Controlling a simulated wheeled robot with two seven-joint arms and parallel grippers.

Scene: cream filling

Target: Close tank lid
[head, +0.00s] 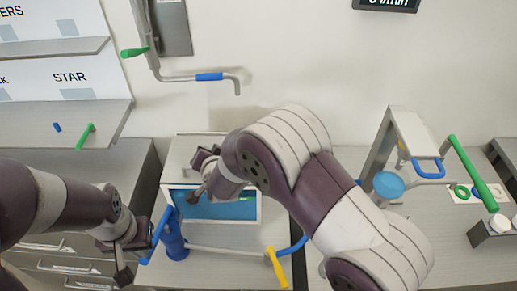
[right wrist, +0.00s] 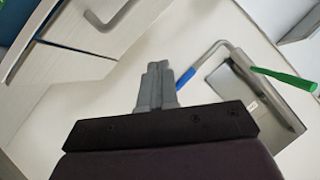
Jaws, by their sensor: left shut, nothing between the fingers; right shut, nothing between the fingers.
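The tank (head: 260,212) is a pale box in the middle of the head view, with blue showing inside its rectangular opening. A pale panel (head: 183,150) stands behind the opening and looks like the raised lid, partly hidden by my right arm. My left gripper (head: 123,274) is shut and empty at the lower left, near a blue handle (head: 158,236) left of the tank. Contact there cannot be told.
A wall lever with a blue grip (head: 209,77) and green handle (head: 134,52) is above the tank. A yellow handle (head: 276,268) is in front. A stand (head: 411,133) with a green bar (head: 472,172) is at right. Shelves (head: 60,127) and drawers are at left.

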